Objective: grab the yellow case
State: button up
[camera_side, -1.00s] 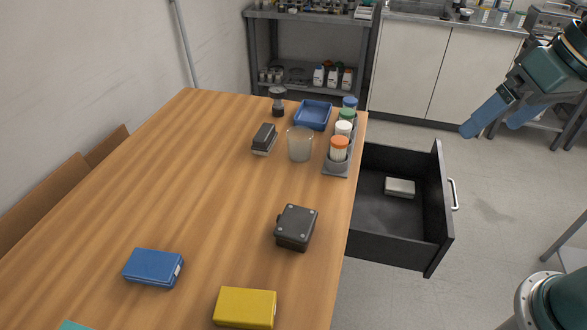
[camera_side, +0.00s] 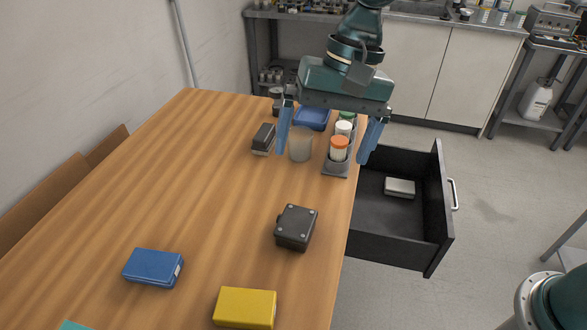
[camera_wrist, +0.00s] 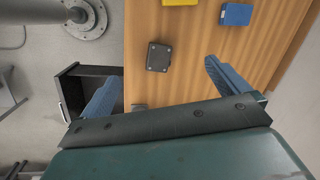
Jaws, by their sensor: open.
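The yellow case (camera_side: 245,308) lies flat near the front edge of the wooden table in the side view. In the wrist view the yellow case (camera_wrist: 180,2) shows only partly, cut off at the top edge. My gripper (camera_side: 322,155) is open and empty, raised over the far right part of the table, well apart from the yellow case.
A black case (camera_side: 296,228) lies between my gripper and the yellow case. A blue case (camera_side: 153,268) lies left of it. A rack of capped bottles (camera_side: 336,168), a clear beaker (camera_side: 300,147) and a blue tray (camera_side: 325,124) are near my gripper. An open drawer (camera_side: 388,245) juts out right.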

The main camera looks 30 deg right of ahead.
jog(key=a+f+m+g, duration=0.2)
jog(key=a+f, duration=0.9)
jog(key=a, duration=0.3)
jog(key=shift+s+a+g+h, duration=0.15)
jog(key=shift+s+g+h, duration=0.25)
jog(key=shift+f, duration=0.1)
send_over(245, 303)
jog(key=w+d, duration=0.1)
jog(key=shift+f, duration=4.1)
jog(key=shift+x, duration=2.6)
jog(key=shift+w, duration=0.15)
jog(key=c, duration=0.7)
